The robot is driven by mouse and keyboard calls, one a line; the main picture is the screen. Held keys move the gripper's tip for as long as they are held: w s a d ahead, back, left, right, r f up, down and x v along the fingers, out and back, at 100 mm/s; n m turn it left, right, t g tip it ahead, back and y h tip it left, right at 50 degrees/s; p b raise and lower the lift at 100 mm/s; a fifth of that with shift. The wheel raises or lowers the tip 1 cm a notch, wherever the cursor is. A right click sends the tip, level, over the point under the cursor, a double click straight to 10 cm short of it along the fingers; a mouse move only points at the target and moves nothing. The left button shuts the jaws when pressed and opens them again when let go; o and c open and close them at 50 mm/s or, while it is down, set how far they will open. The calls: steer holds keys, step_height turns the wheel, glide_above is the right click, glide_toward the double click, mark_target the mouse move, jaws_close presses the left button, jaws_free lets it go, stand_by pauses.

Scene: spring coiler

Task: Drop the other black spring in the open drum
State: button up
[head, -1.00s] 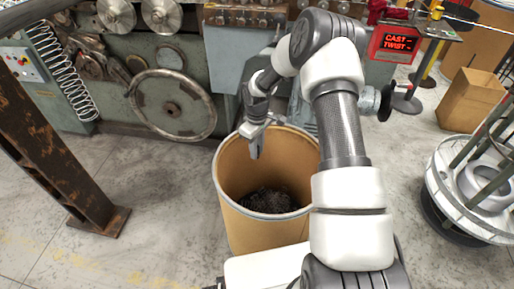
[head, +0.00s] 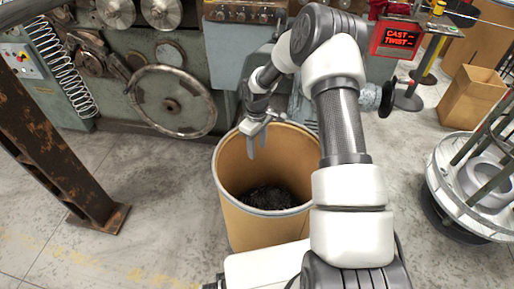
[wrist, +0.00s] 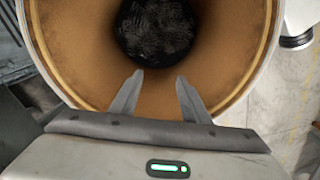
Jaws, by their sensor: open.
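The open drum (head: 226,172) is a tall brown fibre drum with a pale rim, standing on the floor in front of the machine in the head view. Its wall also shows in the wrist view (wrist: 220,50). Dark coiled springs (head: 266,197) lie in a heap at its bottom; they also show in the wrist view (wrist: 155,30). I cannot tell single springs apart there. My gripper (head: 257,150) is over the drum's mouth, pointing down. In the wrist view its two fingers (wrist: 159,84) are apart with nothing between them.
A green-grey machine with a large handwheel (head: 172,103) stands behind the drum. A rusty steel post (head: 50,135) is at left. A round metal rack (head: 455,180) and a cardboard box (head: 470,97) are at right. The floor left of the drum is clear.

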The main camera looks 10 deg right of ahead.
step_height(320, 180, up, 16)
steer(key=p, duration=0.2)
steer(key=shift+r, duration=0.25)
stand_by(0.4)
